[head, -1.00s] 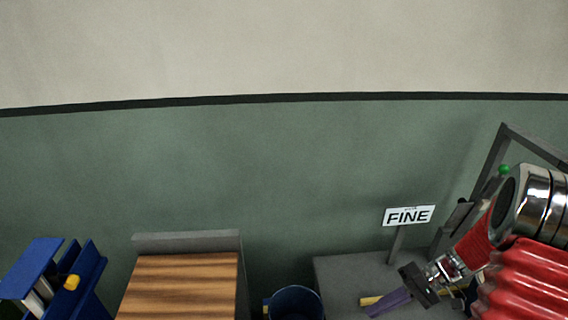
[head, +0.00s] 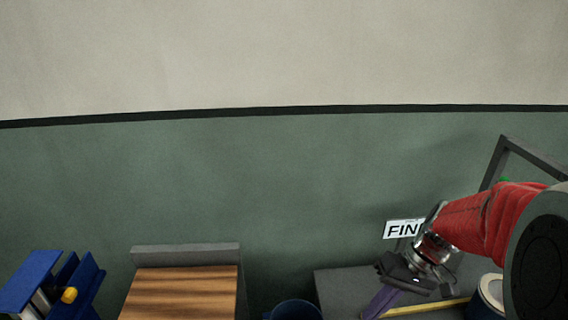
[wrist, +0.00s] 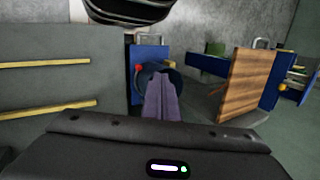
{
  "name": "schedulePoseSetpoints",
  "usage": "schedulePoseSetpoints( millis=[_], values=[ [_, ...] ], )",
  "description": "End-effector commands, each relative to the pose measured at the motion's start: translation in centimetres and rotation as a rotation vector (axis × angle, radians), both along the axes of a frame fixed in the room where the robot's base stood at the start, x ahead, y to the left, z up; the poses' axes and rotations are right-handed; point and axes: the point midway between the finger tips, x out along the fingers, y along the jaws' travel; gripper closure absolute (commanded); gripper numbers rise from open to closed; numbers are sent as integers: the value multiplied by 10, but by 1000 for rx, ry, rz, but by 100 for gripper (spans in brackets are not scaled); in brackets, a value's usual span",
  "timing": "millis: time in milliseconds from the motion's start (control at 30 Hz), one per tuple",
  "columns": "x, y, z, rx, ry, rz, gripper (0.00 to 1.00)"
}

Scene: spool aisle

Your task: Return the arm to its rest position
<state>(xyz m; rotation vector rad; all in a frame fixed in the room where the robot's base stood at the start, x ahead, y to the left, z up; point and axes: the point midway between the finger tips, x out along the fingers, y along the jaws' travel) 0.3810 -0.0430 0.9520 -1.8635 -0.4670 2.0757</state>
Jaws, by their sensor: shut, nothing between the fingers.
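My gripper (head: 374,308) shows at the lower right of the head view, its purple fingers pointing down and left over the grey bench (head: 340,284). In the wrist view my gripper (wrist: 161,84) has its purple fingers together, with nothing between them. My arm, with a red sleeve, reaches in from the right edge of the head view. It covers the end of the white FINE sign (head: 399,229).
A blue bin (head: 294,311) stands left of the bench. Further left are a wood-topped stand (head: 180,290) and a blue rack (head: 30,283) with a yellow knob. A round spool-like item (head: 490,292) sits by my arm. Yellow strips (wrist: 50,110) line the bench.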

Motion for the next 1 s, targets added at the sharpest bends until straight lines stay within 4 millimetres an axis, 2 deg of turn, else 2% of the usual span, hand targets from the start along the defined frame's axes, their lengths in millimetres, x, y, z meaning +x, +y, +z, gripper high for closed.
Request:
schedulePoseSetpoints(
  millis=[400,1000],
  values=[
    [-19,15,40,-161,-100,-1,100],
    [-48,31,87,-336,-295,-38,100]
  ],
)
